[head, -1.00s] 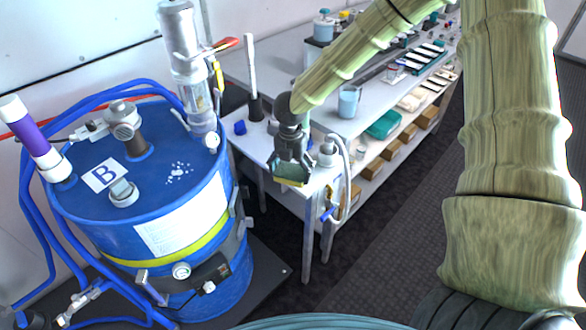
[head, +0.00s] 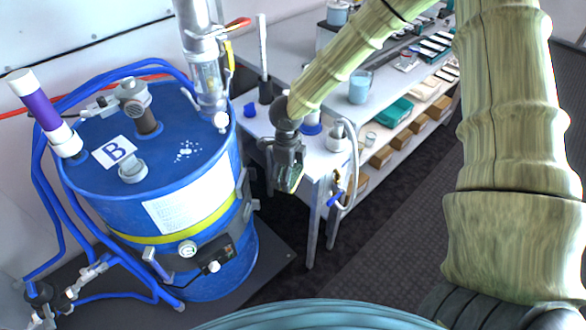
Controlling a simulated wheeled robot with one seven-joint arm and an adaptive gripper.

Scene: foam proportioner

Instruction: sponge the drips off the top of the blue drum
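The blue drum (head: 90,195) stands upright at the left, with a white label marked B on its top. A cluster of pale drips (head: 187,150) lies on the right part of its top. My gripper (head: 289,182) hangs fingers down to the right of the drum, in front of the bench's near end and apart from the drum. It appears shut on a small sponge (head: 292,178), which shows as a greenish sliver with a yellowish edge between the fingers. The fingers hide most of the sponge.
A clear pump cylinder (head: 208,85) and a purple-banded tube (head: 42,108) rise from the drum top, with fittings and blue hoses (head: 45,215) around it. The bench (head: 318,165) holds a beaker (head: 359,87) and bottles. Dark floor lies between drum and bench.

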